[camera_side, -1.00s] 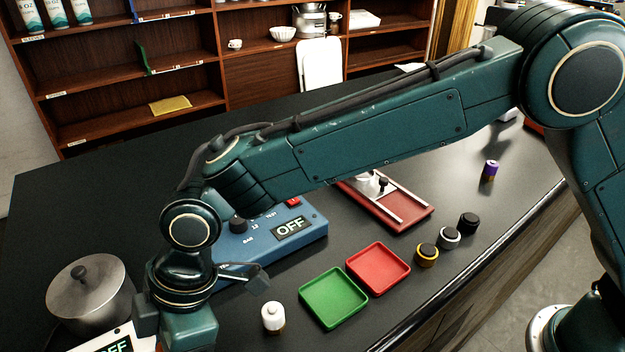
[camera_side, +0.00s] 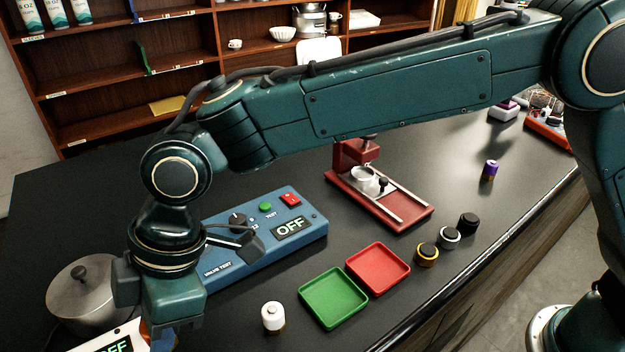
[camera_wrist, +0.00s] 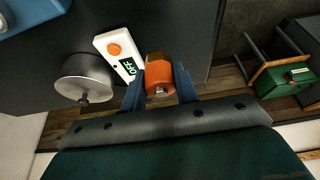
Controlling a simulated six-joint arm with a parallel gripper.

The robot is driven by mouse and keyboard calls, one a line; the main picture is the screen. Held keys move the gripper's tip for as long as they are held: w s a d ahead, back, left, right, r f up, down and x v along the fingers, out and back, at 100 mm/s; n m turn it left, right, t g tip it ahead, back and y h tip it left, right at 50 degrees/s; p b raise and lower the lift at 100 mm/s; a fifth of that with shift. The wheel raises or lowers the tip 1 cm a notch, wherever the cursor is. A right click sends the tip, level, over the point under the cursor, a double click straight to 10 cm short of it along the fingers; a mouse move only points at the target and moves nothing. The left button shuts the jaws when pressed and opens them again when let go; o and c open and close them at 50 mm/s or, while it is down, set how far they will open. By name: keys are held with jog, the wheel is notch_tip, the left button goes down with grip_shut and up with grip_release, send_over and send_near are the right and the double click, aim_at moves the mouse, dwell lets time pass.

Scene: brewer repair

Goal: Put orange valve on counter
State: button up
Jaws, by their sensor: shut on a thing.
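My gripper (camera_wrist: 159,86) is shut on the orange valve (camera_wrist: 160,74) in the wrist view. The valve has a brass-coloured end and sits between the two blue fingers. In the side view my gripper (camera_side: 164,332) is at the lower left, cut off by the bottom edge. Only a sliver of orange shows there, so most of the valve is hidden. The black counter (camera_side: 100,205) spreads across the side view. In the wrist view the valve appears beside a white device with an OFF display (camera_wrist: 118,52), near the counter's edge. I cannot tell its height.
A steel pot (camera_side: 88,292) stands close left of my gripper. A blue valve test box (camera_side: 215,258) lies behind it. A white-capped valve (camera_side: 273,316), a green tray (camera_side: 333,297) and a red tray (camera_side: 378,268) are to the right. Several dark-topped parts (camera_side: 449,238) stand further right.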

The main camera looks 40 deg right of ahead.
jog(key=shift+r, duration=0.55)
jog(key=r, duration=0.4)
jog(key=shift+w+d, duration=0.2)
jog(key=shift+w, duration=0.15)
jog(key=w+d+m+t, duration=0.3)
jog(key=w+d+m, duration=0.4)
jog(key=w+d, duration=1.85)
jog(key=w+d+m+h, duration=0.1)
jog(key=w+d+m, duration=0.1)
jog(key=d, duration=1.2)
jog(key=w+d+m+h, duration=0.1)
jog(key=d+m, duration=0.1)
jog(key=d, duration=1.1)
jog(key=s+d+m+h, duration=0.15)
jog(key=s+d, duration=0.25)
jog(key=d, duration=0.8)
jog(key=s+d+m+t, duration=0.1)
jog(key=s+d+m, duration=0.25)
jog(key=d, duration=0.85)
jog(key=s+d+m+h, duration=0.15)
jog(key=s+d, duration=0.35)
jog(key=d, duration=0.8)
jog(key=shift+m+t+y, duration=0.25)
jog(key=shift+t+y, duration=0.05)
jog(key=shift+w+a+f, duration=0.1)
jog(key=shift+f, duration=3.65)
jog(key=shift+w+a+f, duration=0.1)
jog(key=shift+f, duration=3.6)
